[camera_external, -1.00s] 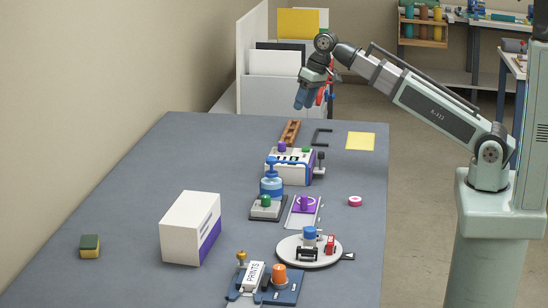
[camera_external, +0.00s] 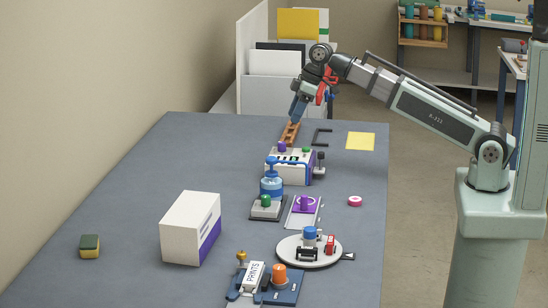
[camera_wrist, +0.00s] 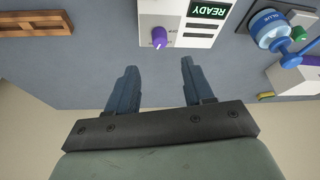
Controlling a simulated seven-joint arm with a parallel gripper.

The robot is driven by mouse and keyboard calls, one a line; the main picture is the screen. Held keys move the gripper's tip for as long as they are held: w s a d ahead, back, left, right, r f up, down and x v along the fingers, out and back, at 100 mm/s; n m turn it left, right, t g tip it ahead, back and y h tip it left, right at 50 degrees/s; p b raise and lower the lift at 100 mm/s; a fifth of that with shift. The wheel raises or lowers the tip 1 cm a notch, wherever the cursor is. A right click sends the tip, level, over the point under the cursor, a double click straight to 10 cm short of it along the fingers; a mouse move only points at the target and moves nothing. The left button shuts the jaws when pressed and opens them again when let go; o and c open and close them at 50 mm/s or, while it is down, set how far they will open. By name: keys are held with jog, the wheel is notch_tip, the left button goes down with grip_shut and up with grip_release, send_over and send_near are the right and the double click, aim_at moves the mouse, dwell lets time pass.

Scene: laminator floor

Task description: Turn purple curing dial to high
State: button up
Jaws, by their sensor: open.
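A purple dial (camera_external: 282,146) sits on the white laminator (camera_external: 291,170) near the middle of the table. In the wrist view the purple dial (camera_wrist: 159,37) is on the white panel (camera_wrist: 180,20), beside a display reading READY (camera_wrist: 208,9). The dial's setting is too small to read. My gripper (camera_external: 296,112) is above the far part of the table, beyond the laminator. In the wrist view its two blue fingers (camera_wrist: 158,72) are apart with nothing between them, and the dial lies past their tips.
A wooden rack (camera_external: 290,132) lies beneath my gripper. A blue glue bottle (camera_external: 270,180) stands just in front of the laminator. A white box (camera_external: 189,228) stands at the left front.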

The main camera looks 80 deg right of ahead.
aim_at(282, 143)
jog(key=x, duration=0.9)
jog(key=shift+w+f, duration=0.2)
jog(key=shift+f, duration=0.15)
jog(key=shift+c, duration=0.2)
grip_shut()
